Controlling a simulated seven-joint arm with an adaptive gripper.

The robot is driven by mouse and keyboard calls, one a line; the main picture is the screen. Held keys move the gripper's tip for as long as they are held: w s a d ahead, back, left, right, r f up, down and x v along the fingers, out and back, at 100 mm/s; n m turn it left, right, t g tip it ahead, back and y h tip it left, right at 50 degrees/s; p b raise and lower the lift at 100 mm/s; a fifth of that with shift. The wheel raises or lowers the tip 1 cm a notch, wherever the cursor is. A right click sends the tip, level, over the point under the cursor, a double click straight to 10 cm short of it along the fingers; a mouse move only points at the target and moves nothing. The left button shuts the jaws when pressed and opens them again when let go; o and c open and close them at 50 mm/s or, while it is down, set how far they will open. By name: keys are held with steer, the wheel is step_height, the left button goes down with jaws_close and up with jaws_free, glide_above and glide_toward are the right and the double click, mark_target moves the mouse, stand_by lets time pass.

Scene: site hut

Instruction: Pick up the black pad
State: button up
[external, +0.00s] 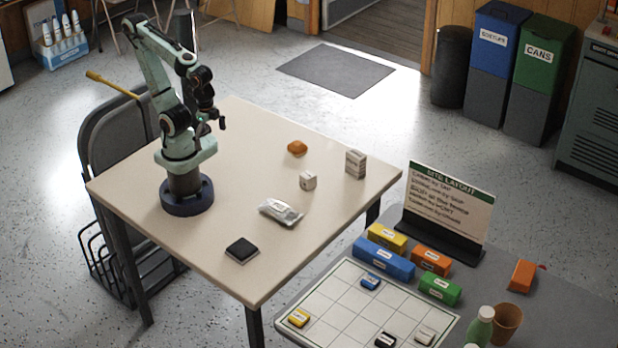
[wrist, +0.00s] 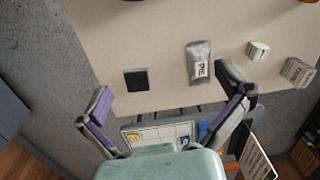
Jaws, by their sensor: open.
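The black pad (external: 242,250) lies flat near the front edge of the beige table, and nothing touches it. In the wrist view the black pad (wrist: 136,80) shows between the two fingers, closer to the left one. My gripper (external: 215,119) is raised above the back left part of the table, well away from the pad. In the wrist view my gripper (wrist: 166,87) has its fingers spread wide, with nothing held between them.
A silver pouch (external: 281,211) lies right of the pad. Farther back are a small white cube (external: 308,181), a pale box (external: 355,163) and an orange-brown lump (external: 297,148). A grid board (external: 340,285) with colored blocks is on a grey table beyond the front edge.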

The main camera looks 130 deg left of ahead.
steer(key=m, duration=0.2)
glide_above(242, 247)
steer(key=shift+h, duration=0.4)
step_height(242, 247, down, 18)
steer(key=shift+f, duration=0.2)
step_height(242, 247, down, 5)
steer(key=shift+f, duration=0.65)
steer(key=shift+c, duration=0.3)
